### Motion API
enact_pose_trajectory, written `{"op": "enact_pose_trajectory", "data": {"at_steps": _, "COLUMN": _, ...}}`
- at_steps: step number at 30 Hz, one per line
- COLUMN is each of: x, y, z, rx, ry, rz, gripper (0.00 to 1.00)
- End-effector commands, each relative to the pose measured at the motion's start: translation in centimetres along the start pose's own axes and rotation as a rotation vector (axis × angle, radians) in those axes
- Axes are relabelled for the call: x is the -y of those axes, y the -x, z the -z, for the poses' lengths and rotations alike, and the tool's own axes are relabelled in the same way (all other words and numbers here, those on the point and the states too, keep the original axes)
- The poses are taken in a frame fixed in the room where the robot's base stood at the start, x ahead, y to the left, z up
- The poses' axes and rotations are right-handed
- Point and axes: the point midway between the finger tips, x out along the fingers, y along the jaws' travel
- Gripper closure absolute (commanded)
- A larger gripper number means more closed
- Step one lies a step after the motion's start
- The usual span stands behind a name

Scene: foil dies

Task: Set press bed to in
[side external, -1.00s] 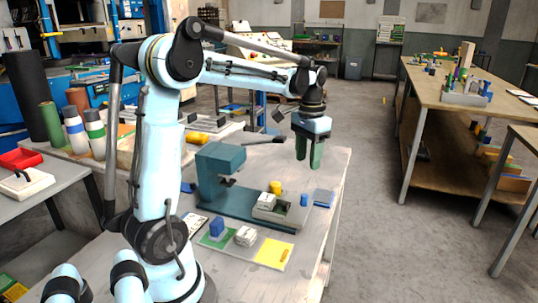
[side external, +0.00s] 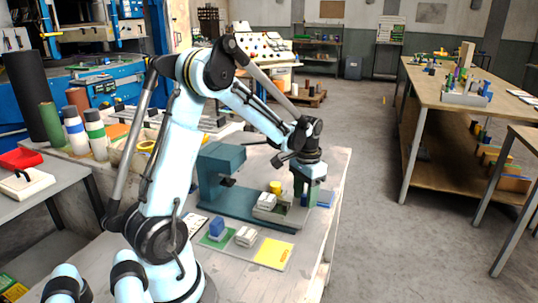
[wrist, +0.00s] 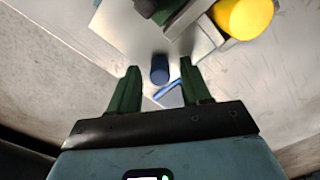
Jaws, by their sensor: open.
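The teal press (side external: 222,168) stands on its long base on the table. Its bed, a grey plate (wrist: 115,28), sits out to the right of the press head. The bed carries a white block (side external: 266,201), a yellow cylinder (side external: 275,187) and an upright blue post (side external: 304,200) at its right end. My gripper (side external: 306,191) is low over that end, pointing down. In the wrist view the blue post (wrist: 160,70) shows between the two green fingers, which are open with gaps on both sides. I cannot tell how far down the post they reach.
In front of the press, a mat (side external: 270,255) has a green patch with a blue block, a white block and a yellow patch. The table's right edge is close by.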

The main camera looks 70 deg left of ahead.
Motion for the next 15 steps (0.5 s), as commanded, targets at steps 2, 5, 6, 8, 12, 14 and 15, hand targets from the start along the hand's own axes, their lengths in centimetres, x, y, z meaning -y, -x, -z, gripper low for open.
{"op": "enact_pose_trajectory", "data": {"at_steps": 2, "x": 0.00, "y": -0.12, "z": 0.00, "rx": 0.000, "ry": 0.000, "rz": 0.000, "gripper": 0.52}}
{"op": "enact_pose_trajectory", "data": {"at_steps": 5, "x": 0.00, "y": -0.13, "z": 0.00, "rx": 0.000, "ry": 0.000, "rz": 0.000, "gripper": 0.52}}
{"op": "enact_pose_trajectory", "data": {"at_steps": 6, "x": 0.00, "y": -0.12, "z": 0.00, "rx": 0.000, "ry": 0.000, "rz": 0.000, "gripper": 0.52}}
{"op": "enact_pose_trajectory", "data": {"at_steps": 8, "x": 0.00, "y": -0.11, "z": 0.00, "rx": 0.000, "ry": 0.000, "rz": 0.000, "gripper": 0.52}}
{"op": "enact_pose_trajectory", "data": {"at_steps": 12, "x": 0.00, "y": -0.10, "z": 0.00, "rx": 0.000, "ry": 0.000, "rz": 0.000, "gripper": 0.74}}
{"op": "enact_pose_trajectory", "data": {"at_steps": 14, "x": 0.00, "y": -0.10, "z": 0.00, "rx": 0.000, "ry": 0.000, "rz": 0.000, "gripper": 0.83}}
{"op": "enact_pose_trajectory", "data": {"at_steps": 15, "x": 0.00, "y": -0.10, "z": 0.00, "rx": 0.000, "ry": 0.000, "rz": 0.000, "gripper": 0.89}}
